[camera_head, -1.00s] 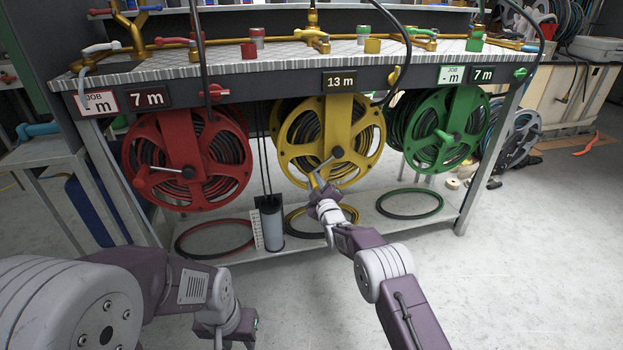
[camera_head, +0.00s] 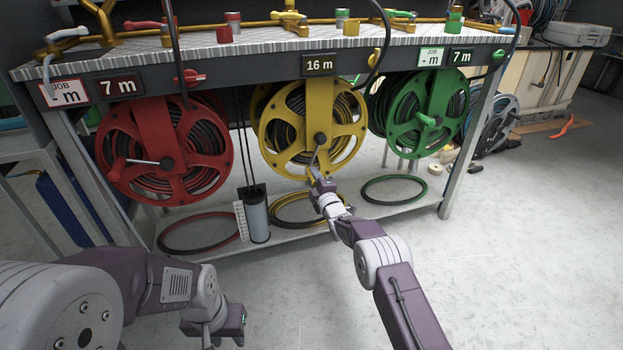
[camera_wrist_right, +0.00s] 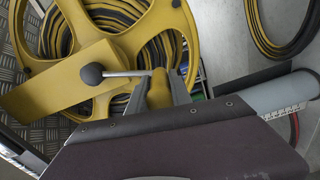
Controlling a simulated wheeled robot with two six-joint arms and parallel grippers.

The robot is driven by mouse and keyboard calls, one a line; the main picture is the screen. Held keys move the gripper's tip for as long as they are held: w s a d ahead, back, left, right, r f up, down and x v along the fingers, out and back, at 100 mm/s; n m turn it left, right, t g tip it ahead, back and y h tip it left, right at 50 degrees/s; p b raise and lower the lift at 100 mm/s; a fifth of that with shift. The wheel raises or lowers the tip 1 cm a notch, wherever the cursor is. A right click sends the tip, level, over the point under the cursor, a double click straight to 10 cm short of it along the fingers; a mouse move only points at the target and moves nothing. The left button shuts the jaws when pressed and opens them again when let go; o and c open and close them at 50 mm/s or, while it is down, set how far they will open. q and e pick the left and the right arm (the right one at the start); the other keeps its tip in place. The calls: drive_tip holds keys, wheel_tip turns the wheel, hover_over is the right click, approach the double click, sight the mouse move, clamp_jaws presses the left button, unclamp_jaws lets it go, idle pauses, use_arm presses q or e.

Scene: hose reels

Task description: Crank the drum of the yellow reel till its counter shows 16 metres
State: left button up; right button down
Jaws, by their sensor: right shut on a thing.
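The yellow reel (camera_head: 268,118) hangs under the bench, between the red and green reels. Its counter (camera_head: 320,65) reads 16 m. The crank arm (camera_head: 316,155) points down from the hub. My right gripper (camera_head: 313,174) is at the crank's end; in the right wrist view the gripper (camera_wrist_right: 160,88) is shut on the yellow crank handle (camera_wrist_right: 159,92), with the metal crank rod (camera_wrist_right: 125,73) running to the dark hub knob. My left gripper (camera_head: 238,325) hangs low at the left, away from the reels; its fingers are too unclear to tell open or shut.
The red reel (camera_head: 165,130) hangs left, its counter (camera_head: 120,85) at 7 m. The green reel (camera_head: 425,120) hangs right, its counter (camera_head: 461,57) at 7 m. A grey cylinder (camera_head: 257,218) stands on the lower shelf near coiled hoses. The floor at right is open.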

drive_tip(key=shift+f, duration=0.1)
idle(0.3)
drive_tip(key=c, duration=1.2)
unclamp_jaws()
drive_tip(key=shift+o, duration=0.2)
drive_tip(key=shift+s+d+p, duration=0.15)
drive_tip(key=shift+s+p, duration=0.05)
drive_tip(key=shift+p, duration=0.2)
drive_tip(key=p+v, duration=0.3)
drive_tip(key=shift+s+r, duration=0.1)
drive_tip(key=shift+r, duration=0.25)
drive_tip(key=b+v, duration=0.1)
drive_tip(key=b, duration=0.2)
drive_tip(key=b+v, duration=0.2)
drive_tip(key=b, duration=0.1)
drive_tip(key=b+v, duration=0.2)
drive_tip(key=b, duration=0.1)
drive_tip(key=shift+s+f+b, duration=0.2)
drive_tip(key=shift+f+b, duration=0.05)
drive_tip(key=shift+b, duration=0.1)
